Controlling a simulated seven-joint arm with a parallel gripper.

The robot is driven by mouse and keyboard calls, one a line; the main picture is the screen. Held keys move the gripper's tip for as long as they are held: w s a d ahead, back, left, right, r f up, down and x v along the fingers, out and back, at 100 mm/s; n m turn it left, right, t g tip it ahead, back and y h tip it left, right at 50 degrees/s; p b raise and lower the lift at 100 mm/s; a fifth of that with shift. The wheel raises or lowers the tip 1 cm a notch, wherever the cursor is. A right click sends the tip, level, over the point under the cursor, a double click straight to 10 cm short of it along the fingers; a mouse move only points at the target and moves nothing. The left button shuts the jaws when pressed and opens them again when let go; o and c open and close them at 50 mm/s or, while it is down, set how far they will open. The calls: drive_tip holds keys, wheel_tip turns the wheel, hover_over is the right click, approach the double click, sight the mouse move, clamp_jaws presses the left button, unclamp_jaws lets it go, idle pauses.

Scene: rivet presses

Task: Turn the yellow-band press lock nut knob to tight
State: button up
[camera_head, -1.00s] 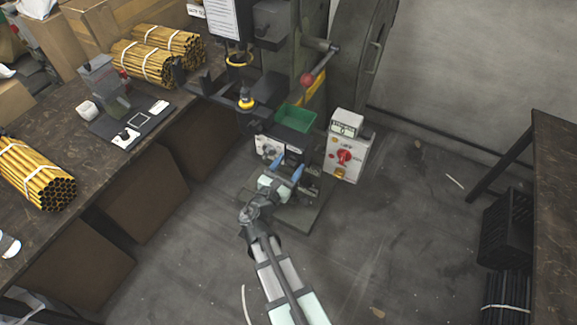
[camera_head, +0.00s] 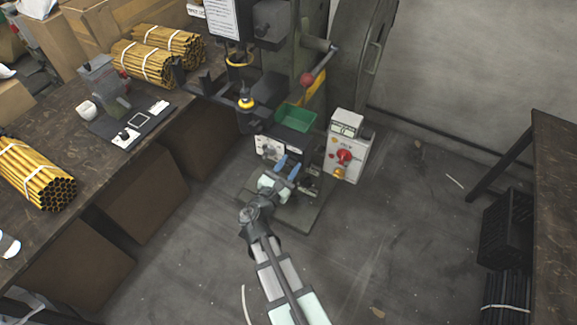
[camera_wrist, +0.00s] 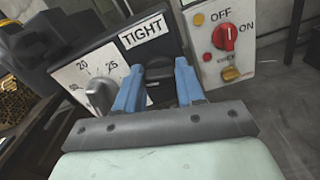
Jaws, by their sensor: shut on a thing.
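The press (camera_head: 262,92) with yellow bands stands at the centre of the head view. In the wrist view its lock nut knob (camera_wrist: 158,70) is a black knob just below a white TIGHT label (camera_wrist: 144,36). The blue fingers of my gripper (camera_wrist: 158,66) stand on either side of the knob and are shut on it. In the head view my gripper (camera_head: 287,165) reaches the low front of the press. The knob itself is hidden there. Part of the knob's face is dark, so its exact angle is hard to tell.
A grey dial knob (camera_wrist: 98,93) on a numbered scale sits left of the lock nut knob. A control box (camera_head: 345,150) with a red OFF/ON switch (camera_wrist: 229,37) stands to the right. A green tray (camera_head: 296,118) sits above. The floor to the right is mostly clear.

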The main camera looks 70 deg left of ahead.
drive_tip(key=m, duration=0.4)
drive_tip(key=shift+d, duration=0.1)
drive_tip(key=m, duration=0.3)
drive_tip(key=shift+w+f+m, duration=0.1)
drive_tip(key=shift+m, duration=0.3)
drive_tip(key=m, duration=0.3)
drive_tip(key=shift+f+m, duration=0.1)
drive_tip(key=shift+m, duration=2.1)
drive_tip(key=o, duration=1)
drive_tip(key=shift+o, duration=0.2)
drive_tip(key=shift+d, duration=0.15)
drive_tip(key=v, duration=1.3)
drive_tip(key=shift+s+d, duration=0.2)
drive_tip(key=shift+s, duration=0.05)
